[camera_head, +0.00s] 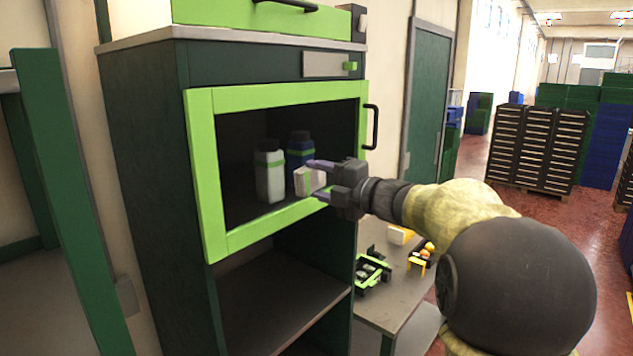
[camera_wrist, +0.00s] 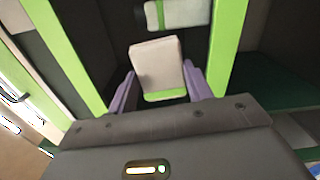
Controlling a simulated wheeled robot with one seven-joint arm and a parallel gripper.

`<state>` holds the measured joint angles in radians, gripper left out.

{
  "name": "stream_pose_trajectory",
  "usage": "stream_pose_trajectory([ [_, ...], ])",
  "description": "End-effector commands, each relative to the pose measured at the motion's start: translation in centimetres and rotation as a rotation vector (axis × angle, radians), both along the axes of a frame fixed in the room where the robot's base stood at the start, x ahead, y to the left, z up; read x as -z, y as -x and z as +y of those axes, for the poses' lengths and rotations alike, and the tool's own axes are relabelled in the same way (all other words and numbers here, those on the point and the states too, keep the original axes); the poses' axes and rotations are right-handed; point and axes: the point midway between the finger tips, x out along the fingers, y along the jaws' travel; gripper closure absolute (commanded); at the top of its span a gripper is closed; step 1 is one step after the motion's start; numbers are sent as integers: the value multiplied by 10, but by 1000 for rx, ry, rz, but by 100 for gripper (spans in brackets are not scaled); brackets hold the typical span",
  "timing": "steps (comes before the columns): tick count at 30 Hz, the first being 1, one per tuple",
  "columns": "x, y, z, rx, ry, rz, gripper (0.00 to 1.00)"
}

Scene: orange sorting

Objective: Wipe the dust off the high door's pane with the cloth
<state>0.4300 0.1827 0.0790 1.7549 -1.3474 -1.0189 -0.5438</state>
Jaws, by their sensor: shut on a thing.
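The high door's green frame (camera_head: 205,170) surrounds a dark, see-through pane (camera_head: 240,135), and the door looks closed. A black handle (camera_head: 372,127) stands on its right side. My gripper (camera_head: 317,180) is at the lower right of the pane, its purple fingers shut on the cloth (camera_head: 307,183), a pale folded pad with a green edge. The cloth also shows in the wrist view (camera_wrist: 158,68), between the fingers. It is at or just in front of the pane; I cannot tell if it touches. I cannot make out dust on the pane.
A white bottle (camera_head: 270,178) and a blue bottle (camera_head: 300,147) stand behind the pane. An open shelf (camera_head: 285,300) is below the door. A green post (camera_head: 70,190) stands at left.

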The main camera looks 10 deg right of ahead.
Motion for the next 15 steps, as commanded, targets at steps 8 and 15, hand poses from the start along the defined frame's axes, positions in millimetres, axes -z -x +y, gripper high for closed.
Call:
stream_pose_trajectory([
  [8,1,7,-6,2,0,-2,68],
  [15,1,22,-16,1,0,-1,68],
])
